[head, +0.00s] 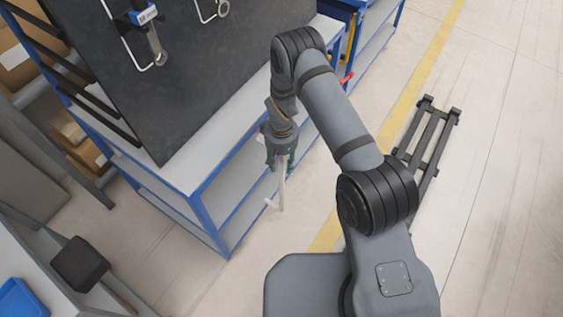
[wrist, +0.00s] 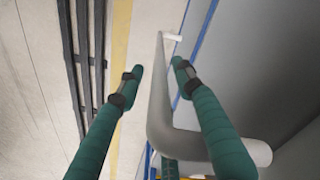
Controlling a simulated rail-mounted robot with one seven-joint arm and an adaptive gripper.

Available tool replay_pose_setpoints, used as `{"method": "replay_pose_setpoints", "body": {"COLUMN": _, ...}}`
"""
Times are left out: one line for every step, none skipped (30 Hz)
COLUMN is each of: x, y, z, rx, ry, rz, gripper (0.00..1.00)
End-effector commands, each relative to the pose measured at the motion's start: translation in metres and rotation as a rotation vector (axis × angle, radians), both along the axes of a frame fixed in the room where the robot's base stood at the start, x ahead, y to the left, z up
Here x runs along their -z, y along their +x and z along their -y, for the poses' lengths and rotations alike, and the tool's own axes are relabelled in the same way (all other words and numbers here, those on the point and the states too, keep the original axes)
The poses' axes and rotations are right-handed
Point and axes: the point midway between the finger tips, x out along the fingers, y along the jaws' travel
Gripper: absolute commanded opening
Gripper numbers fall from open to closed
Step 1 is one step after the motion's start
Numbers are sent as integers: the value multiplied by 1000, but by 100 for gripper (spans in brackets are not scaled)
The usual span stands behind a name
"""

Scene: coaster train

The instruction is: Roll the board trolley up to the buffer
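The board trolley appears to be the blue-framed unit with pale shelves (head: 180,170) and a big dark board (head: 215,85) on top. A pale grey tubular handle (head: 282,188) stands out from its near long side. My gripper (head: 279,160) is at that handle, pointing down. In the wrist view, the handle (wrist: 160,95) runs between the two green fingers of my gripper (wrist: 156,67) and bends right at its near end. The fingers look apart, with narrow gaps beside the tube. I cannot clearly identify the buffer.
A low black slatted frame (head: 430,140) lies on the floor at the right, beside a yellow floor line (head: 414,85). Another blue unit (head: 375,40) stands beyond the trolley. A bench with a blue tray (head: 20,300) is at the lower left.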

Motion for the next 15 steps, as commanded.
{"method": "replay_pose_setpoints", "body": {"x": 2, "y": 0, "z": 0, "rx": 1, "ry": 0, "rz": -1, "gripper": 36}}
{"method": "replay_pose_setpoints", "body": {"x": 2, "y": 0, "z": 0, "rx": 1, "ry": 0, "rz": -1, "gripper": 36}}
{"method": "replay_pose_setpoints", "body": {"x": 3, "y": 0, "z": 1, "rx": 1, "ry": 0, "rz": 0, "gripper": 36}}
{"method": "replay_pose_setpoints", "body": {"x": 3, "y": 0, "z": 1, "rx": 1, "ry": 0, "rz": 0, "gripper": 36}}
{"method": "replay_pose_setpoints", "body": {"x": 3, "y": 0, "z": 1, "rx": 1, "ry": 0, "rz": 0, "gripper": 36}}
{"method": "replay_pose_setpoints", "body": {"x": 3, "y": 0, "z": 1, "rx": 1, "ry": 0, "rz": 0, "gripper": 36}}
{"method": "replay_pose_setpoints", "body": {"x": 3, "y": 0, "z": 1, "rx": 1, "ry": 0, "rz": 0, "gripper": 36}}
{"method": "replay_pose_setpoints", "body": {"x": 2, "y": 0, "z": 1, "rx": 1, "ry": 0, "rz": 0, "gripper": 36}}
{"method": "replay_pose_setpoints", "body": {"x": 2, "y": 0, "z": 1, "rx": 0, "ry": 0, "rz": 0, "gripper": 35}}
{"method": "replay_pose_setpoints", "body": {"x": 2, "y": 0, "z": 1, "rx": 0, "ry": 0, "rz": 0, "gripper": 33}}
{"method": "replay_pose_setpoints", "body": {"x": 2, "y": 0, "z": 1, "rx": 0, "ry": 0, "rz": 0, "gripper": 32}}
{"method": "replay_pose_setpoints", "body": {"x": 2, "y": 0, "z": 1, "rx": 0, "ry": 0, "rz": 0, "gripper": 29}}
{"method": "replay_pose_setpoints", "body": {"x": 2, "y": 0, "z": 1, "rx": 0, "ry": 0, "rz": 0, "gripper": 27}}
{"method": "replay_pose_setpoints", "body": {"x": 2, "y": 0, "z": 1, "rx": 0, "ry": 0, "rz": 0, "gripper": 26}}
{"method": "replay_pose_setpoints", "body": {"x": 2, "y": 0, "z": 1, "rx": 0, "ry": 0, "rz": 0, "gripper": 23}}
